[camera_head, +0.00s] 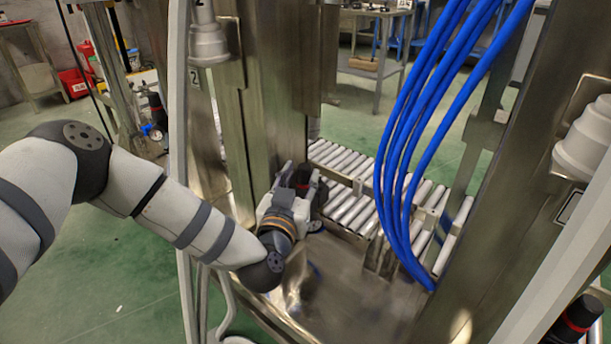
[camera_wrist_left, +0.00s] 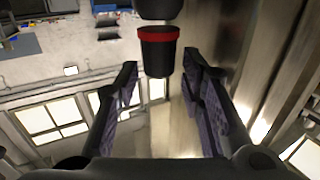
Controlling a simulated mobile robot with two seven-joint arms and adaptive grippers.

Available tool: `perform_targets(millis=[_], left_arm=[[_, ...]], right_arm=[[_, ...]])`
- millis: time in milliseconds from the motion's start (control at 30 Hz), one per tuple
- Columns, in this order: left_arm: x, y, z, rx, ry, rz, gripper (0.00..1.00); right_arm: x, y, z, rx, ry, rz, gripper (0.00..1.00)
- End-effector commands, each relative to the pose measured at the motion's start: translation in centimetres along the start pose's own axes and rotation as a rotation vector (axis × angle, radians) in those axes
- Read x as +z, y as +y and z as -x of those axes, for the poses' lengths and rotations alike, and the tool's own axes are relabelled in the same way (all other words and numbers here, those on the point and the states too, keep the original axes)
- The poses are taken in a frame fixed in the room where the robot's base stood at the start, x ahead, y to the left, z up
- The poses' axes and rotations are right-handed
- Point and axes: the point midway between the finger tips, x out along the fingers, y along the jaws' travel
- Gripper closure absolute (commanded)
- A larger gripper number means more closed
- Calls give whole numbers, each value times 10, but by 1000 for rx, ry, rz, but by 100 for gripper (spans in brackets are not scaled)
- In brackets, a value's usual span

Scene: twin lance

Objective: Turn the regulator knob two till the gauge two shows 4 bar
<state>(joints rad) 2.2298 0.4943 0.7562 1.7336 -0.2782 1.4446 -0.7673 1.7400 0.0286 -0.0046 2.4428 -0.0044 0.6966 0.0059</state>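My left gripper (camera_head: 300,184) is beside the middle steel post. In the left wrist view it (camera_wrist_left: 160,60) is open, its purple-padded fingers spread. A black regulator knob with a red ring (camera_wrist_left: 158,52) shows between the fingertips, with gaps on both sides; in the head view it is mostly hidden by the gripper. I cannot read a number on this knob. A small gauge (camera_head: 151,131) with a black and red knob (camera_head: 156,108) above it shows farther left; its dial is too small to read. A third black and red knob (camera_head: 579,315) is at lower right. My right gripper is not in view.
A label "2" (camera_head: 195,79) is on the post at left. Blue hoses (camera_head: 420,130) hang right of my left gripper. A roller conveyor (camera_head: 350,195) runs behind. Steel posts stand close on both sides. A workbench (camera_head: 375,65) is at the back.

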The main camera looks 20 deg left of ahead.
Motion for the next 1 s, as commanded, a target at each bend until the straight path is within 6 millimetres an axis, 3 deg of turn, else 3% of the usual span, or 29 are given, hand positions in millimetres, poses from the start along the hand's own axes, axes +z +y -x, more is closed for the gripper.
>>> perform_targets(millis=[200,500,667,1000], left_arm=[[3,0,-31,0,-3,0,64],[1,1,-35,2,-4,1,64],[1,1,-35,2,-4,1,100],[0,2,-34,-34,-4,1,100]], right_arm=[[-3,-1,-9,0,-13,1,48],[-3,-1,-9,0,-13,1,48],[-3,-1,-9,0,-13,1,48],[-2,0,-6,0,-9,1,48]])
